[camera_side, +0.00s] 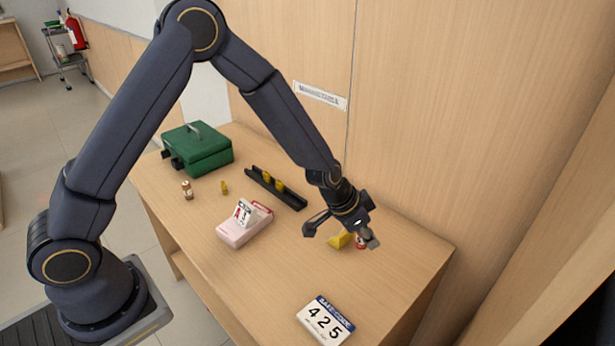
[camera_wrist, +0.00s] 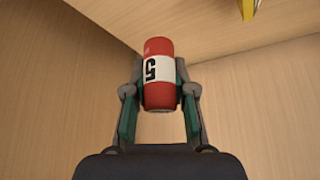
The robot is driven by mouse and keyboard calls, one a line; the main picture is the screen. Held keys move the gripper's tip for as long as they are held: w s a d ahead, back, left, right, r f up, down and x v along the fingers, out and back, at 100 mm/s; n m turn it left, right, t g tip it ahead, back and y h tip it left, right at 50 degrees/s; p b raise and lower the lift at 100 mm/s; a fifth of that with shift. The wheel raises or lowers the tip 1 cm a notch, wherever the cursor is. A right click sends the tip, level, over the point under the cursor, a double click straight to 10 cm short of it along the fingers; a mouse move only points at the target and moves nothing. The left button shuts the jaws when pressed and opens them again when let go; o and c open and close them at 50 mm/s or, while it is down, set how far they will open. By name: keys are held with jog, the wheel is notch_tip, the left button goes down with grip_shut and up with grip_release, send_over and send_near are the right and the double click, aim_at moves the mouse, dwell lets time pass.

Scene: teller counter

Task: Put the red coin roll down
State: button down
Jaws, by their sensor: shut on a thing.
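The red coin roll (camera_wrist: 158,93) has a white band with a dark 5 and sits between the two fingers of my gripper (camera_wrist: 160,100) in the wrist view. The gripper is shut on it. In the side view my gripper (camera_side: 368,241) is at the right part of the wooden counter (camera_side: 270,285), and only a small red and white bit of the roll (camera_side: 361,241) shows beside the fingers. I cannot tell whether the roll touches the counter.
A yellow object (camera_side: 340,240) is close to my gripper. A black rail (camera_side: 290,198) holding yellow pieces, a pink block with number cards (camera_side: 240,230), a green cash box (camera_side: 205,155), small rolls (camera_side: 187,190) and a 425 sign (camera_side: 325,321) stand around. A wall (camera_side: 430,120) rises behind.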

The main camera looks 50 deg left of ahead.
aim_at(319, 259)
jog(key=s+a+f+n+y, duration=0.1)
jog(key=s+a+f+n, duration=0.15)
jog(key=a, duration=0.25)
jog(key=s+a+f+n+y, duration=0.1)
jog(key=s+a+n, duration=0.15)
jog(key=a, duration=0.35)
jog(key=shift+m+t, duration=0.4)
jog(key=f, duration=0.7)
jog(key=shift+s, duration=0.4)
jog(key=shift+f, duration=0.3)
jog(key=shift+f, duration=0.1)
jog(key=c, duration=1)
grip_release()
jog(key=shift+o, duration=0.2)
